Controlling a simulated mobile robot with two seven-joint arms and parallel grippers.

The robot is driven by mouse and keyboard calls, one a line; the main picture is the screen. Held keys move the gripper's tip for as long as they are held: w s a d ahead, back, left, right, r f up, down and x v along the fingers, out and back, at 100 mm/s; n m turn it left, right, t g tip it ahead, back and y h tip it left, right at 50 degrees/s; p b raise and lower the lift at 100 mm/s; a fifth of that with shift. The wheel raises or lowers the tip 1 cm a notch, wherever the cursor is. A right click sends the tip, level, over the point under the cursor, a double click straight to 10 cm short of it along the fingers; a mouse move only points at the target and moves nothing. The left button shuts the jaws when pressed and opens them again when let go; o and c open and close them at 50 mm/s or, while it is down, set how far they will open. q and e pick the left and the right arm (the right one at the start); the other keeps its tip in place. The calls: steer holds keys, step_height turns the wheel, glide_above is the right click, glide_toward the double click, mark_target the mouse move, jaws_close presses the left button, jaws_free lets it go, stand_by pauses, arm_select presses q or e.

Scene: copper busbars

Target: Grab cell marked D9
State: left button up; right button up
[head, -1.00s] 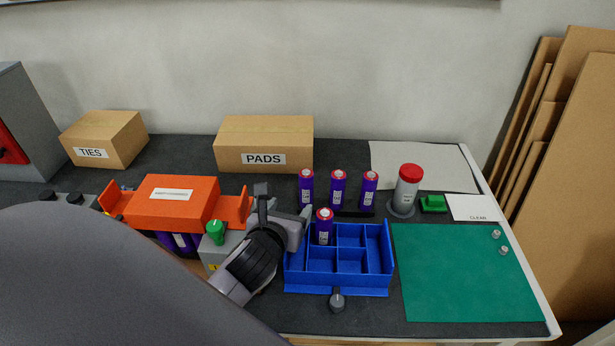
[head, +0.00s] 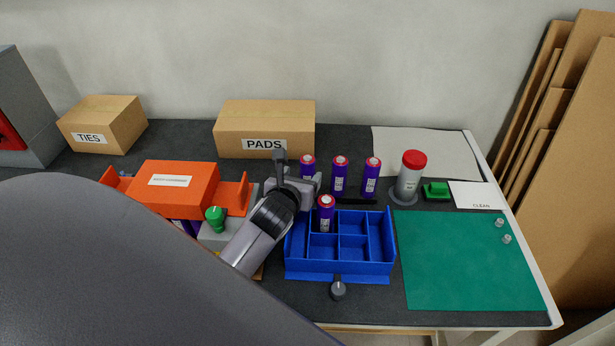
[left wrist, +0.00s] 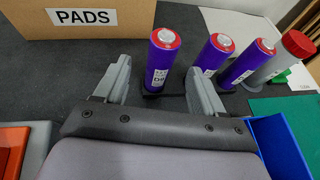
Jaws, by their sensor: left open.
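Three purple cells with red-ringed tops stand upright in a row behind the blue tray: a left one (head: 308,164), a middle one (head: 340,177) and a right one (head: 371,178). My left gripper (head: 297,170) is open at the left cell, which its body partly hides in the head view. In the left wrist view this cell (left wrist: 161,62) stands just ahead of the gap between the open fingers (left wrist: 157,90), with no visible contact. Its label starts with D; the second character is hard to read. Another purple cell (head: 326,213) stands in the blue tray. My right gripper is not in view.
The blue compartment tray (head: 340,270) sits just in front of the row. The PADS box (head: 264,128) stands behind the gripper. A red-capped grey cylinder (head: 410,176) stands right, near a green mat (head: 470,265).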

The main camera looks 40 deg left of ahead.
mark_target(306, 170)
arm_select(q)
steer(key=shift+x, duration=2.25)
steer(key=shift+w+r, duration=0.1)
steer(key=shift+r, duration=0.1)
jaws_close()
